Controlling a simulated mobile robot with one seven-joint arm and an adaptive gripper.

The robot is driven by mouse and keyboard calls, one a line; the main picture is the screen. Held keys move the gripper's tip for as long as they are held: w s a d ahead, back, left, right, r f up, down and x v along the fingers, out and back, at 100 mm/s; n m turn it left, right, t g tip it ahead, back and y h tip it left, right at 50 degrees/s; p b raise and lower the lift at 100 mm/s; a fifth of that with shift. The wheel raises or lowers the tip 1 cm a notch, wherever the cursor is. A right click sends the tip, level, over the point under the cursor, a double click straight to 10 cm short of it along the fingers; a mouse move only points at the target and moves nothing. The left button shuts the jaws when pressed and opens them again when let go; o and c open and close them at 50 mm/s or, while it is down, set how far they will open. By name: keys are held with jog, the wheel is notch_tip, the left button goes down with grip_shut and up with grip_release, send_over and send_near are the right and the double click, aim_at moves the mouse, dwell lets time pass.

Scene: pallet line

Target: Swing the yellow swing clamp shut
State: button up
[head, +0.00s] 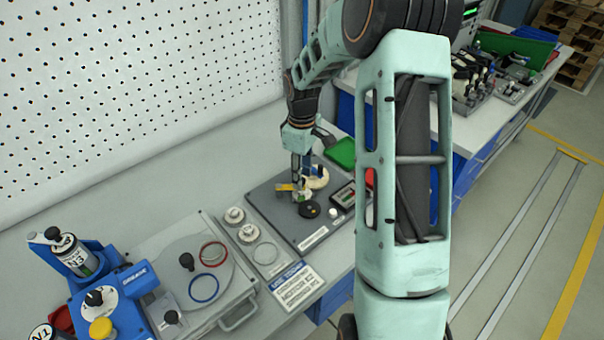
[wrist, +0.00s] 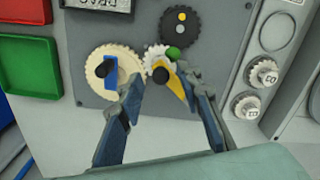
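The yellow swing clamp (wrist: 177,86) is a pointed yellow piece with a black knob (wrist: 160,74) at one end, lying beside the small white gear (wrist: 154,58). It also shows in the head view (head: 285,187). My gripper (wrist: 164,84) is open, with one finger on each side of the clamp in the wrist view; I cannot tell whether either finger touches it. In the head view my gripper (head: 300,168) points down over the gear plate (head: 262,199).
A dark gear (wrist: 180,25) and a green knob (wrist: 173,53) sit close by on the plate. Red (wrist: 27,34) and green (wrist: 30,78) trays stand at its left in the wrist view. A pegboard wall (head: 130,80) rises behind.

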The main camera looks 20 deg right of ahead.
notch_tip(320, 180, up, 12)
dwell(0.4)
dwell(0.3)
